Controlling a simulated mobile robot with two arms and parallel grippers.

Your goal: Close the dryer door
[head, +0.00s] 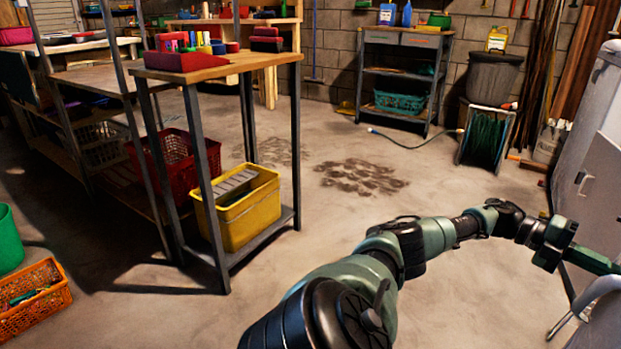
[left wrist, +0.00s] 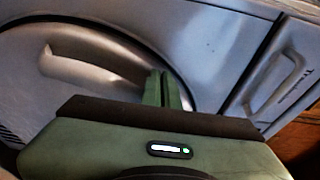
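The dryer door (left wrist: 80,72) fills the left of the left wrist view as a large, round, pale grey piece with a curved rim. At the lower right of the head view, a pale curved edge (head: 592,291) juts out low down; it looks like part of this door standing open. My left gripper (head: 598,262) reaches in at the right edge there, close to it. Its green fingers, also in the left wrist view (left wrist: 161,88), lie together with nothing between them. They overlap the door's rim in that view; I cannot tell whether they touch. My right gripper is out of view.
A pale appliance front (head: 602,165) with a handle stands at the right edge. A tall metal-legged table (head: 262,62) and yellow bin (head: 237,208) stand left. A hose reel (head: 484,137) is farther back. The middle floor is clear.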

